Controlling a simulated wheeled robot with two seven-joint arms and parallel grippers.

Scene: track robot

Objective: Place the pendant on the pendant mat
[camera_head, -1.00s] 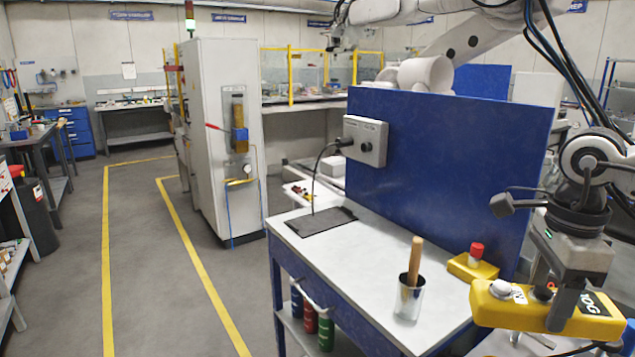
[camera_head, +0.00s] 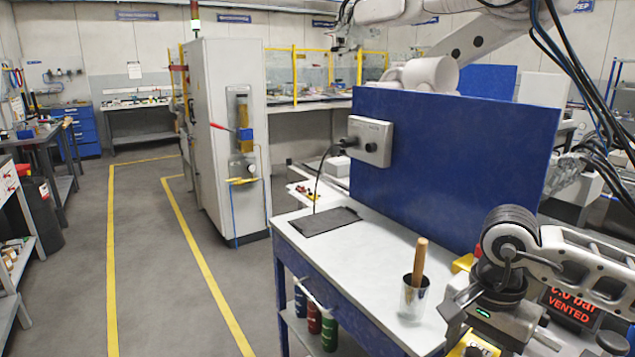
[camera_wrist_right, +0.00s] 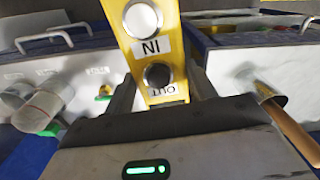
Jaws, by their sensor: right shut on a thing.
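The pendant is a yellow box with round buttons marked IN and OUT (camera_wrist_right: 145,62). My right gripper (camera_wrist_right: 162,90) is shut on it, with a finger on each side. In the head view the pendant (camera_head: 472,344) shows only in part at the bottom edge, with my right wrist over the rest. It is held in front of the table's near right part, right of the cup. The pendant mat (camera_head: 325,221) seems to be the flat dark mat on the far left of the white table top, bare and apart from the pendant. My left gripper is not in view.
A metal cup with a wooden-handled tool (camera_head: 415,295) stands between mat and pendant. A blue panel (camera_head: 450,170) with a grey box (camera_head: 370,141) rises behind; the box's black cable hangs down to the mat. A yellow block (camera_head: 463,263) is partly hidden by my arm.

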